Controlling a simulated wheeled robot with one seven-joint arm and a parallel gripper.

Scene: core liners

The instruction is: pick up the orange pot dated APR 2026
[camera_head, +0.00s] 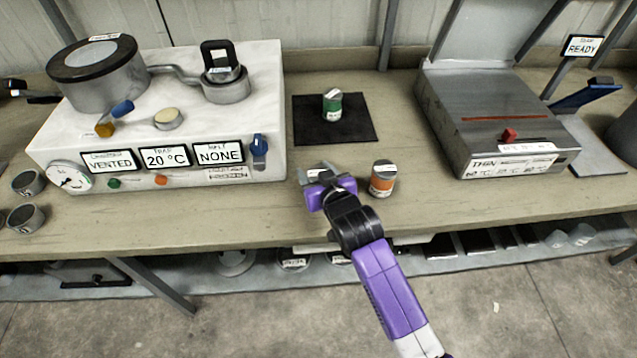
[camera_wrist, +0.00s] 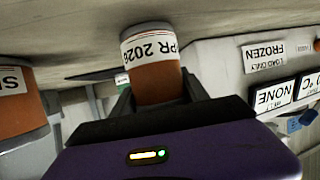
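An orange pot (camera_wrist: 157,82) with a white label reading "PR 2026", its left end cut off from sight, sits between the two fingers of my gripper (camera_wrist: 160,97) in the wrist view. The dark fingers flank it closely; I cannot tell whether they press on it. In the head view my gripper (camera_head: 318,174) is low over the table's front part and largely hides what is between its fingers. A second orange pot (camera_head: 383,179) with a grey lid stands just right of my gripper. It also shows at the left edge of the wrist view (camera_wrist: 20,110), label mostly cut off.
A green pot (camera_head: 332,106) stands on a black mat (camera_head: 355,128) behind my gripper. A white machine (camera_head: 105,168) with display panels and a pan is at left. A grey metal box (camera_head: 490,115) is at right. The table's (camera_head: 430,205) front edge is close.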

